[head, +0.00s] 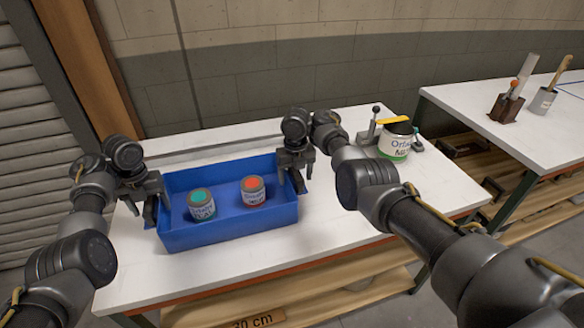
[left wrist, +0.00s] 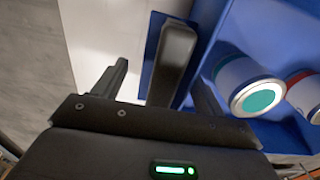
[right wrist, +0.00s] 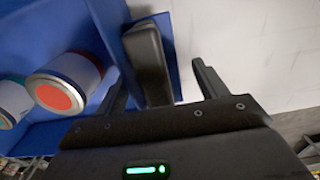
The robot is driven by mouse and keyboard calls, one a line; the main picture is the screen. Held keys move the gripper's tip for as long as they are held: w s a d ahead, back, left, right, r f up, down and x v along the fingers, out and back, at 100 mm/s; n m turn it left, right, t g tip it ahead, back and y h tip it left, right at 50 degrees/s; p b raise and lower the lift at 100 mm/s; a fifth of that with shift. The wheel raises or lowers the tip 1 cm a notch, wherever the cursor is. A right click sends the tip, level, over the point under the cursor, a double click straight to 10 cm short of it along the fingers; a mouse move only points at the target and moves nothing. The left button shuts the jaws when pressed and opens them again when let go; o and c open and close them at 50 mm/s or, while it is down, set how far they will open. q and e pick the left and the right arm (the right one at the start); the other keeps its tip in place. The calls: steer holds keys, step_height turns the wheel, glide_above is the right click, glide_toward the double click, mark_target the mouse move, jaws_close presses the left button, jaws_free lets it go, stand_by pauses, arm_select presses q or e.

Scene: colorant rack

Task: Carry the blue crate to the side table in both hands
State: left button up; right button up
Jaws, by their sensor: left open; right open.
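The blue crate (head: 230,229) stands on the white workbench and holds a can with a teal lid (head: 201,205) and a can with an orange-red lid (head: 253,190). My left gripper (head: 148,203) is open at the crate's left end. In the left wrist view a dark handle (left wrist: 172,65) on that end lies between its spread fingers. My right gripper (head: 297,178) is open at the right end. In the right wrist view the other dark handle (right wrist: 148,62) lies between its fingers. Contact with the handles cannot be told. The side table (head: 465,108) stands at the right.
A white and green can (head: 394,146) stands beside a small stand on the workbench (head: 190,275), behind my right arm. On the side table are a brown holder (head: 507,106) and a grey cup with a brush (head: 542,101). A gap separates the tables. The side table's near part is clear.

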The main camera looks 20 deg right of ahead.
arm_select(q)
step_height(320, 180, up, 11)
steer(key=shift+r, duration=0.1)
arm_select(e)
step_height(320, 180, up, 12)
steer(key=shift+s+r, duration=0.1)
stand_by(0.7)
stand_by(0.4)
